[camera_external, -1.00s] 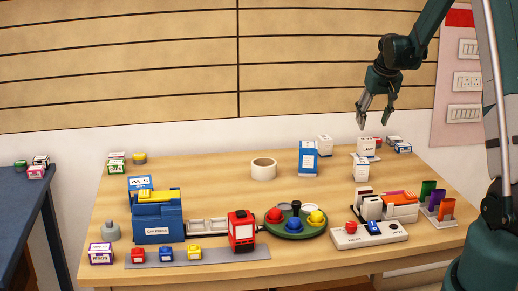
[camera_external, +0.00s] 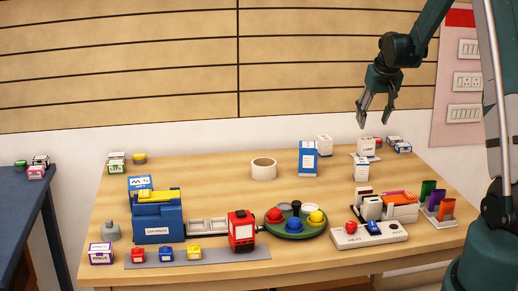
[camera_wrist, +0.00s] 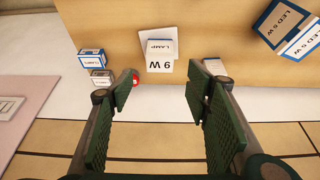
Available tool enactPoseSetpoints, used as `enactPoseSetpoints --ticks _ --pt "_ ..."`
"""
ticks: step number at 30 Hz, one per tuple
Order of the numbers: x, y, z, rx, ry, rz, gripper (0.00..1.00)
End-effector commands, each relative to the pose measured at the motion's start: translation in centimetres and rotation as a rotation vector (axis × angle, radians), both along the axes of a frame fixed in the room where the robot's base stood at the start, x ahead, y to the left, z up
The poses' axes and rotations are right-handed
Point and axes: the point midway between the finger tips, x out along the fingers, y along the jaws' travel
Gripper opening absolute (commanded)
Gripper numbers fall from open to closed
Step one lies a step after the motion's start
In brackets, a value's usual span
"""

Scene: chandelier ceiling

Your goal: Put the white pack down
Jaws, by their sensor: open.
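A white pack (camera_external: 366,147) marked LAMP stands at the back right of the table, by the wall. My gripper (camera_external: 375,122) is above and apart from the pack. Its fingers (camera_wrist: 165,115) are spread, with nothing between them.
A tall blue box (camera_external: 308,158) and a tape roll (camera_external: 263,169) stand left of the packs. Small boxes (camera_external: 399,144) and a red item (camera_external: 378,142) are close on the right. A white block with coloured tops (camera_external: 400,207) is in front. The table's back left middle is clear.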

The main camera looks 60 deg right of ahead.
Motion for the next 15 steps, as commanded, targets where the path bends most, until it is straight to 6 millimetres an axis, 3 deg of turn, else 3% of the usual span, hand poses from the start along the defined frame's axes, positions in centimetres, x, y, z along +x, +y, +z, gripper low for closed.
enactPoseSetpoints --ticks 8,15 --pt "0.9 2.4 1.5 -0.004 -0.004 0.024 0.48" --pt "2.5 8.1 5.0 -0.017 -0.016 0.08 0.48"
